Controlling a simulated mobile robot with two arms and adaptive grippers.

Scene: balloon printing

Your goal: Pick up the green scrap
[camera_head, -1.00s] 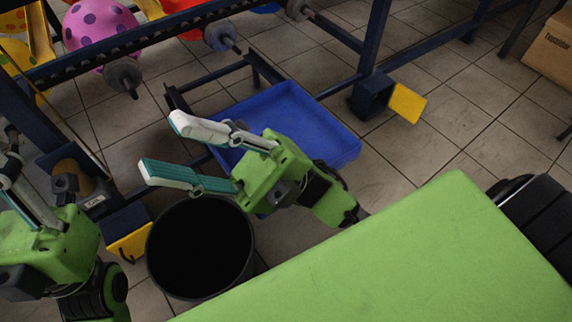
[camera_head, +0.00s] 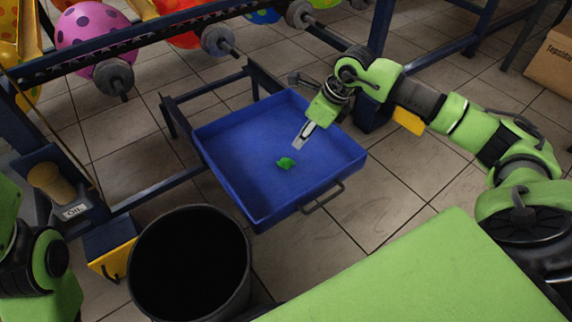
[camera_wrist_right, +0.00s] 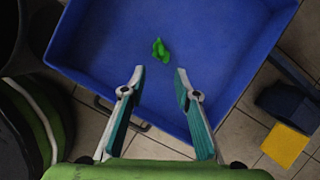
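The green scrap (camera_head: 285,163) lies on the floor of the blue tray (camera_head: 235,190). In the right wrist view the scrap (camera_wrist_right: 160,50) lies ahead of the fingertips, near the line midway between them. My right gripper (camera_head: 301,139) is over the tray, pointing down, up and to the right of the scrap in the head view. In the right wrist view its fingers (camera_wrist_right: 159,72) are spread apart with nothing between them. My left arm shows at the lower left edge of the head view, but its fingers are out of the picture.
A black bin (camera_head: 190,262) stands left of the tray's near side. A blue frame with grey rollers (camera_head: 218,41) runs behind the tray, with balloons (camera_head: 88,32) beyond. An oil-labelled holder (camera_head: 72,211) is at the left. A cardboard box (camera_head: 551,60) is at the upper right.

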